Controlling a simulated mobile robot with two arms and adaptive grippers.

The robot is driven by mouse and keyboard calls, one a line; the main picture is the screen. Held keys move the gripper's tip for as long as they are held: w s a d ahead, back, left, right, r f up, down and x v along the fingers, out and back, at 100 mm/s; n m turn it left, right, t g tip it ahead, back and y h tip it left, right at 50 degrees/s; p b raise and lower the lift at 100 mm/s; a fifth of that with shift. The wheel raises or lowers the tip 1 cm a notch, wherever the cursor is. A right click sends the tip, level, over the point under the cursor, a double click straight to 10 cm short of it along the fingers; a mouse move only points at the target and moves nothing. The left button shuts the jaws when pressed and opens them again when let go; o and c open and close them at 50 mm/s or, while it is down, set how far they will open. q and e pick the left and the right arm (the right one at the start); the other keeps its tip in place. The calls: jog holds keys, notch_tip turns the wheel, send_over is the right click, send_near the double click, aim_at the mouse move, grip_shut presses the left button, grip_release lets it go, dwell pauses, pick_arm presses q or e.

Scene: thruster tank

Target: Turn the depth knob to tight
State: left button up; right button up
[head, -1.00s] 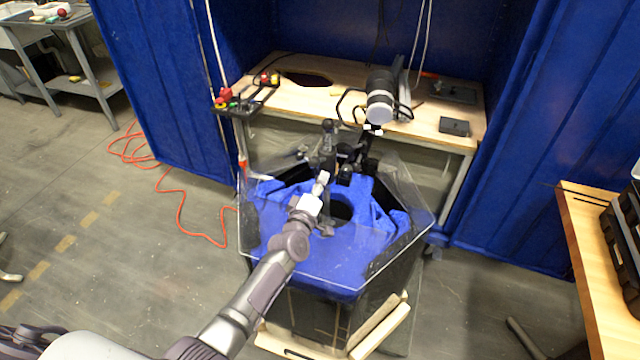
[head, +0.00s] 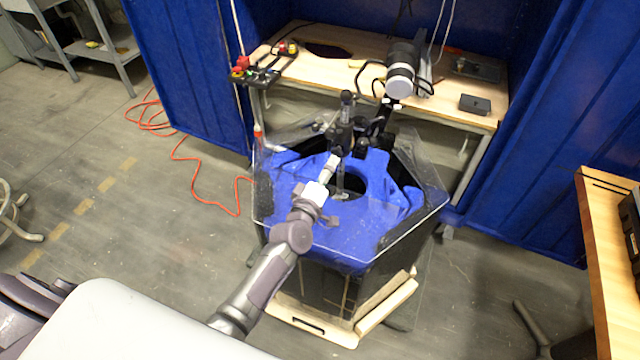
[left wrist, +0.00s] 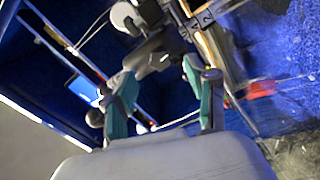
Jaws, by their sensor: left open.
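The thruster tank has a blue top (head: 290,215) with a round opening and a clear cover over it. A dark upright post with clamps (head: 345,125) stands at its back edge. I cannot pick out the depth knob for certain among the small dark parts there. My left gripper (head: 336,158) is over the tank top, just in front of the post's lower part. In the left wrist view the left gripper (left wrist: 158,70) has its teal fingers apart, with grey and dark post hardware (left wrist: 152,58) beyond them. Contact cannot be told. My right gripper is not in view.
A wooden bench (head: 340,50) behind the tank holds a black and white cylinder (head: 400,75), a control box with red buttons (head: 243,68) and a small dark box (head: 475,104). Blue curtains flank it. An orange cable (head: 190,185) lies on the floor at left.

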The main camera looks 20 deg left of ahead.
pick_arm(q)
jog(key=s, duration=0.6)
jog(key=shift+s+a, duration=0.1)
jog(key=shift+s, duration=0.15)
